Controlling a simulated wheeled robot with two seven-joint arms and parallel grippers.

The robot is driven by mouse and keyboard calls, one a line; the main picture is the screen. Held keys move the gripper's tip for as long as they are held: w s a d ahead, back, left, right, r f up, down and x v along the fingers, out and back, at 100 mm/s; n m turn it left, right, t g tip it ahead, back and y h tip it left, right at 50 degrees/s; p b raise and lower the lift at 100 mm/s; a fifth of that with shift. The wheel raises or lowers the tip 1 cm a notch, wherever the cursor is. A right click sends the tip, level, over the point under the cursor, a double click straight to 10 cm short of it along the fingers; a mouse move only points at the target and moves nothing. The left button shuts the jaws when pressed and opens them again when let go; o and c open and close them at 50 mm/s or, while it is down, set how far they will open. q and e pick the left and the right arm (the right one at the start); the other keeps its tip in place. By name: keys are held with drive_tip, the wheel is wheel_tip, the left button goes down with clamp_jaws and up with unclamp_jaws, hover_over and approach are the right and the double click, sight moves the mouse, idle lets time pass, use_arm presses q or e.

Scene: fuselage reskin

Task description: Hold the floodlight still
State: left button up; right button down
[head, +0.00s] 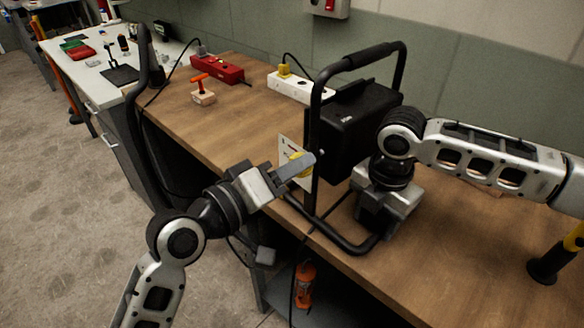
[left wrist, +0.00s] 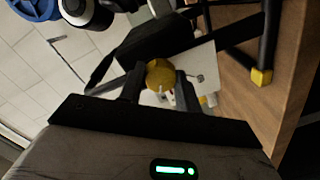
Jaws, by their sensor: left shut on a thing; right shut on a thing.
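The floodlight (head: 345,125) stands on the wooden bench, with a black housing in a black tubular frame and a padded top handle. A pale plate (head: 291,150) shows at its left side. My left gripper (head: 301,165) is shut on a round yellow piece (left wrist: 160,74) beside this plate; in the left wrist view both fingers flank the piece. Whether it is joined to the floodlight I cannot tell. My right gripper (head: 378,218) is low at the floodlight's right side, by the frame's foot. It is shut on the frame, but its fingertips are largely hidden.
A white power strip (head: 300,87) with a yellow plug (head: 284,70), a red power strip (head: 217,69) and an orange-handled block (head: 203,92) lie behind on the bench (head: 460,255). An orange object (head: 305,285) is below. A black-and-yellow tool (head: 545,268) stands at right.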

use_arm(q)
drive_tip(key=n, duration=0.4)
drive_tip(key=shift+a, duration=0.1)
use_arm(e)
drive_tip(key=shift+r, duration=0.1)
use_arm(q)
drive_tip(key=shift+n, duration=0.4)
use_arm(e)
drive_tip(key=shift+d, duration=0.1)
use_arm(q)
drive_tip(key=o, duration=1)
drive_tip(key=v, duration=1.2)
drive_tip(key=shift+w+a+r, duration=0.1)
drive_tip(key=shift+w, duration=0.05)
use_arm(e)
drive_tip(key=c, duration=0.5)
unclamp_jaws()
